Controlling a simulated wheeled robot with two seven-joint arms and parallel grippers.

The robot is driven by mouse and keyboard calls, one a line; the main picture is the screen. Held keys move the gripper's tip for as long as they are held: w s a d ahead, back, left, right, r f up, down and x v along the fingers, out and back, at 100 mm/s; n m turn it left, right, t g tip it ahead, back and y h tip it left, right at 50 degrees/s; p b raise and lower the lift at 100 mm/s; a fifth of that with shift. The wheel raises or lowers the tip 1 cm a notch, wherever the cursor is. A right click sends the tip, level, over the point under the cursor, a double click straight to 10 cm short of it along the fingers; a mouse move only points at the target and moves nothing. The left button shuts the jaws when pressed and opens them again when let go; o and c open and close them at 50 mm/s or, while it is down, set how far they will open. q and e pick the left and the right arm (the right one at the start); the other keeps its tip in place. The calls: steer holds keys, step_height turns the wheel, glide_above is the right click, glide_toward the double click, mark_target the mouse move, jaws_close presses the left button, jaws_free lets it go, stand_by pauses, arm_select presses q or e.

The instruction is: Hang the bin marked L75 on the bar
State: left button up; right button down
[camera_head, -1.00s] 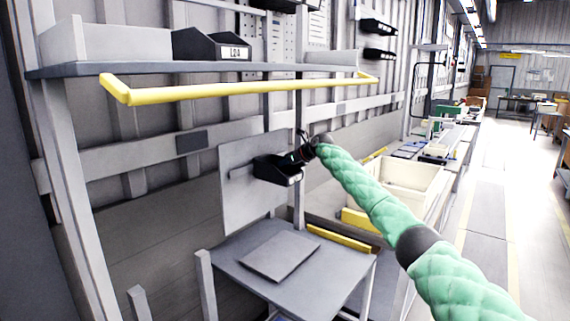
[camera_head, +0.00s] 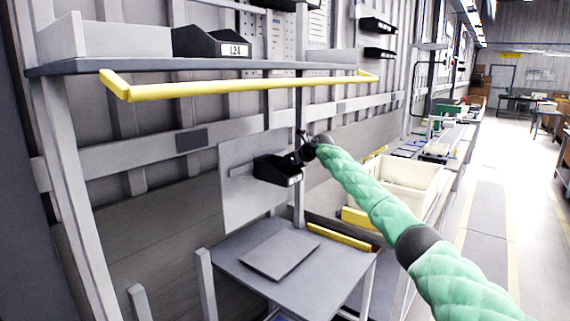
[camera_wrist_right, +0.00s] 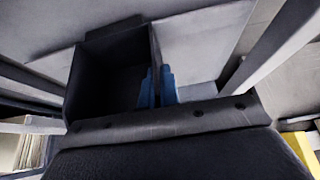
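A small black bin (camera_head: 276,171) with a pale label is at the upright grey board (camera_head: 238,205), by the short grey bar (camera_head: 241,171). The label is too small to read. I cannot tell whether the bin's back is hooked on the bar or just in front of it. My right gripper (camera_head: 300,157) is at the bin's right side. In the right wrist view, its blue fingers (camera_wrist_right: 157,87) are close together on both sides of one wall of the bin (camera_wrist_right: 109,72), shut on it. My left gripper is not in view.
A yellow rail (camera_head: 240,88) runs along the front of the shelf above, where another black bin marked L24 (camera_head: 210,43) stands. A grey table (camera_head: 320,262) with a flat plate (camera_head: 280,254) is below. Cream crates (camera_head: 412,180) stand to the right, behind my arm.

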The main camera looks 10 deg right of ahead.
steer(key=c, duration=1.6)
jaws_free()
steer(key=shift+o, duration=0.2)
steer(key=shift+d, duration=0.1)
steer(key=shift+s+d+r, duration=0.2)
steer(key=shift+s, duration=0.05)
steer(key=shift+b+v, duration=1.3)
steer(key=shift+v, duration=2.15)
